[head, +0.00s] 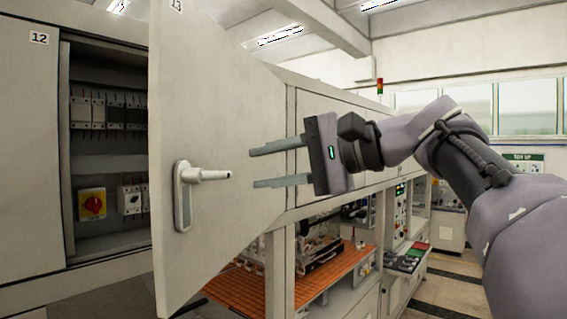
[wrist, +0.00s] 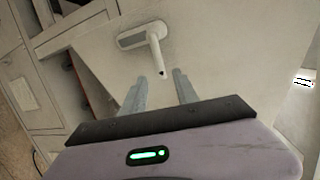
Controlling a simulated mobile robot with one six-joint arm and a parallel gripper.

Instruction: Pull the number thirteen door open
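The number thirteen door (head: 235,110) stands swung open toward me, its "13" label at the top edge. A pale lever handle (head: 204,175) on a grey plate sticks out of the door's face. My gripper (head: 268,167) is to the right of the handle, its two fingers apart and empty, pointing at the door without touching the handle. In the wrist view the handle (wrist: 156,45) lies beyond the open fingertips, and the door (wrist: 225,55) fills much of the background.
Behind the door the cabinet (head: 110,150) is open, showing breakers and a red-and-yellow rotary switch (head: 92,204). A closed door marked 12 (head: 30,150) is at the left. An orange-topped bench (head: 335,277) stands under the cabinets at the right.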

